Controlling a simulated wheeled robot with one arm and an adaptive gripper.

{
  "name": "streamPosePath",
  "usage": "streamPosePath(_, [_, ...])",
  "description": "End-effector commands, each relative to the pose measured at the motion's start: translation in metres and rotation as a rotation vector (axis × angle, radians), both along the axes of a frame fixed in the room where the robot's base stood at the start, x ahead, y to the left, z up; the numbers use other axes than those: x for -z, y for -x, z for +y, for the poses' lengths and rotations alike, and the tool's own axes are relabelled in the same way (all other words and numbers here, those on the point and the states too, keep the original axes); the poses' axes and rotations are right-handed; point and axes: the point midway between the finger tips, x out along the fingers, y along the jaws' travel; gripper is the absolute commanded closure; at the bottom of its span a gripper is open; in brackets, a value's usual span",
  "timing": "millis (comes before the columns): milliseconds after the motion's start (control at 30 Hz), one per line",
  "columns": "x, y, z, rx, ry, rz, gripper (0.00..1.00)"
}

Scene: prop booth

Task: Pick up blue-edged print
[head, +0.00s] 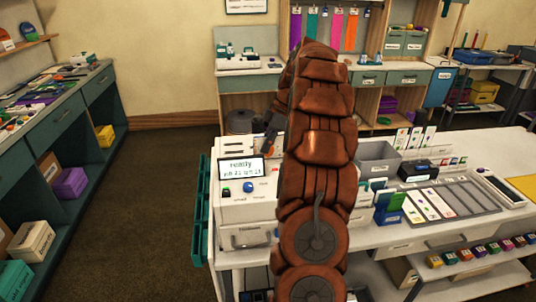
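My arm rises through the middle of the head view and bends over at the top. A dark part of what looks like my gripper (270,138) shows at the arm's left edge, above the back of the white printer (245,208). Its fingers are mostly hidden, so I cannot tell if it is open or holds anything. I cannot pick out a blue-edged print for sure. Several white prints with coloured marks (428,204) lie in a grey slotted tray (482,194).
The printer's screen (241,171) reads "ready". Small coloured blocks (492,248) line a lower shelf. Open floor (150,215) lies left of the table.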

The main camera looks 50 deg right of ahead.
Motion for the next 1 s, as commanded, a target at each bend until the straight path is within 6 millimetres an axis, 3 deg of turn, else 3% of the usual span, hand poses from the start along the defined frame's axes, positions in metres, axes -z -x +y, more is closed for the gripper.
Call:
streamPosePath(533, [-0.008,-0.001,-0.001,0.000,0.001,-0.002,1.00])
streamPosePath(1000, [-0.050,-0.001,0.000,-0.002,0.003,-0.003,1.00])
